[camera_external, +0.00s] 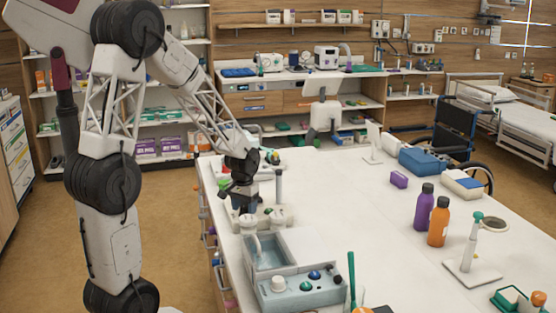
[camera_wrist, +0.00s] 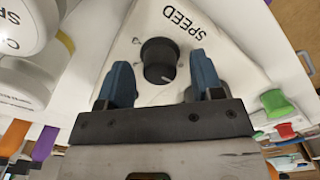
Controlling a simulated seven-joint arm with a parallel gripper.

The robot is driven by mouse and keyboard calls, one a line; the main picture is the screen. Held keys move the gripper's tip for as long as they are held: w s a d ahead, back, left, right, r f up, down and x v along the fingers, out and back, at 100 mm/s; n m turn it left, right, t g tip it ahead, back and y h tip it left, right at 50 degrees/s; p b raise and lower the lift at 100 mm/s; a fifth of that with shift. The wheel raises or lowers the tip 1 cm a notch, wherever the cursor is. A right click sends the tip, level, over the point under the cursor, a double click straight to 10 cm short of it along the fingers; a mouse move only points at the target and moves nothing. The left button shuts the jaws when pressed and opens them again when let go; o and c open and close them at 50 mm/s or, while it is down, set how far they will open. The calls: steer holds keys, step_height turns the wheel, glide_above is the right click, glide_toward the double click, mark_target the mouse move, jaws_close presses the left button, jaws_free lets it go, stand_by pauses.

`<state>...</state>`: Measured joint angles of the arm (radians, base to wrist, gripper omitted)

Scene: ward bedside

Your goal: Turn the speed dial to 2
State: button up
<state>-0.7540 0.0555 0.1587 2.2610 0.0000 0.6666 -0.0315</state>
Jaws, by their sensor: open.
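The black round speed dial (camera_wrist: 157,52) sits on a white panel (camera_wrist: 205,20) marked SPEED in the wrist view. A small light mark shows on the dial's edge, toward my gripper. A small mark stands on the panel left of the dial, but I cannot read it as a number. My gripper (camera_wrist: 160,66) is open, with one blue finger on each side of the dial. Gaps show between the fingers and the dial; I cannot tell their height above the panel. In the external view my gripper (camera_external: 241,194) is over the bench's left end, and the dial is hidden.
White lidded containers (camera_wrist: 25,75) stand close on the left in the wrist view. A grey device with knobs (camera_external: 305,290) stands on the white bench (camera_external: 385,225) in front of my gripper. Purple (camera_external: 424,208) and orange (camera_external: 439,224) bottles stand farther right.

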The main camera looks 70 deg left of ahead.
steer(key=shift+f, duration=0.5)
steer(key=shift+c, duration=0.2)
steer(key=c, duration=0.9)
